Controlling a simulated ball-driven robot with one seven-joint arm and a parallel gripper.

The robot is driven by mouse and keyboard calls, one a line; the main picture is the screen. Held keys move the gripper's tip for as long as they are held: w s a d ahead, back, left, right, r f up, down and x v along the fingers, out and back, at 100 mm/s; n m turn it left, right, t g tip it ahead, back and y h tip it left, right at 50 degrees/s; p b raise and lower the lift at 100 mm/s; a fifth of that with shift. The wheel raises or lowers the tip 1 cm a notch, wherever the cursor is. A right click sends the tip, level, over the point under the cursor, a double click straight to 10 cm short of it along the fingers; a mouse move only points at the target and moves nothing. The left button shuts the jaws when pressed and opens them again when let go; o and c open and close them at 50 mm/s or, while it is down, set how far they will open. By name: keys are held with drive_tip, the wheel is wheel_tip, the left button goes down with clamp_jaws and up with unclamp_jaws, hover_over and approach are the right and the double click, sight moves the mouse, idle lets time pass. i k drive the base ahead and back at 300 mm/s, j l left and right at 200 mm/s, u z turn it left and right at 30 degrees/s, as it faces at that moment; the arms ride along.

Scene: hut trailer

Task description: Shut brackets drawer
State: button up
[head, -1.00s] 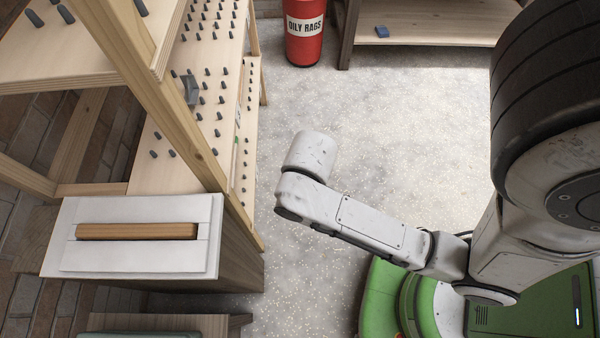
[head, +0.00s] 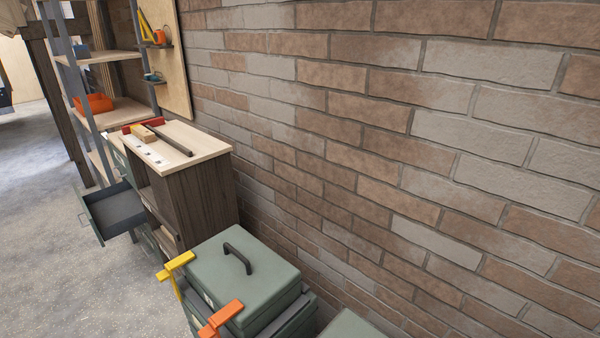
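One drawer (head: 113,211) stands pulled out of a dark wooden cabinet (head: 200,203) at the left of the head view. It has a grey-green front and a dark, empty-looking inside. I cannot read a label on it, so I cannot tell whether it is the brackets drawer. Other grey-green drawer fronts show above and below it, seen at a steep angle. My gripper is not in view.
Green toolboxes (head: 242,272) with yellow and orange clamps stand in front of the cabinet. Tools lie on the cabinet top (head: 190,139). A shelf rack with an orange bin (head: 95,104) stands behind. A brick wall (head: 420,150) fills the right. Open floor (head: 40,250) lies left.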

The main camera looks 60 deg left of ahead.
sight(112, 211)
drive_tip(key=u, duration=2.85)
drive_tip(key=i+u, duration=0.1)
drive_tip(key=i, duration=0.5)
drive_tip(key=i+u, duration=0.1)
drive_tip(key=i, duration=0.45)
drive_tip(key=i+l, duration=0.1)
drive_tip(key=i, duration=0.5)
drive_tip(key=i+l+u, duration=0.15)
drive_tip(key=i, duration=0.4)
drive_tip(key=i+l+u, duration=0.1)
drive_tip(key=i, duration=0.5)
drive_tip(key=i+l+u, duration=0.1)
drive_tip(key=i, duration=0.45)
drive_tip(key=l, duration=0.1)
